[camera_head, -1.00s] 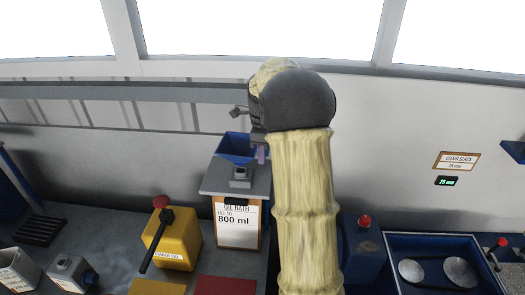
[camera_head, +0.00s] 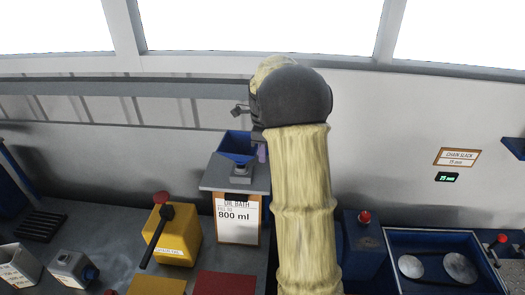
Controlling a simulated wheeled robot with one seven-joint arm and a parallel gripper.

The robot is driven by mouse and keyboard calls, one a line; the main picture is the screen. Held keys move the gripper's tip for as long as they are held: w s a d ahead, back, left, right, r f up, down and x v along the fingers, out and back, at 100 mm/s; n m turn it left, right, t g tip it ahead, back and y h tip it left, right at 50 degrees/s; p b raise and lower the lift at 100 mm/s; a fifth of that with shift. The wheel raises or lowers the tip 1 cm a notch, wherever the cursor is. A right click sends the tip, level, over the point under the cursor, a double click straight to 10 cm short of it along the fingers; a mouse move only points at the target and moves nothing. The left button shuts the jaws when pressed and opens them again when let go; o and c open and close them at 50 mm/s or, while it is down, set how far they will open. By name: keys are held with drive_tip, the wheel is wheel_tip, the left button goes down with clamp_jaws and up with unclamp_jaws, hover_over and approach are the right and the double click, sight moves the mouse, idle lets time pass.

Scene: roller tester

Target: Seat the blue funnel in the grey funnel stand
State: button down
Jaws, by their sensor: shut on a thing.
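The blue funnel (camera_head: 236,147) is upright above the grey funnel stand (camera_head: 236,183), which is on top of the oil bath box marked 800 ml. The funnel's lower end meets or hangs just over the small grey collar on the stand; I cannot tell if it is in it. My gripper (camera_head: 260,151) is at the funnel's right side, shut on it. My arm and dark wrist hide most of the gripper and the right part of the stand.
A yellow can (camera_head: 178,243) with a black lever stands left of the stand. Red (camera_head: 225,284) and yellow mats lie in front. A blue box with a red button (camera_head: 364,217) and a blue tray with two discs (camera_head: 400,238) are on the right. The wall is close behind.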

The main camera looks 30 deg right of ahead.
drive_tip(key=shift+a, duration=0.1)
idle(0.4)
drive_tip(key=shift+f, duration=0.7)
drive_tip(key=shift+w+f+b, duration=0.1)
drive_tip(key=shift+b, duration=0.25)
drive_tip(key=shift+s+f, duration=0.2)
drive_tip(key=shift+f, duration=0.15)
drive_tip(key=c, duration=1.3)
unclamp_jaws()
drive_tip(key=shift+w, duration=0.1)
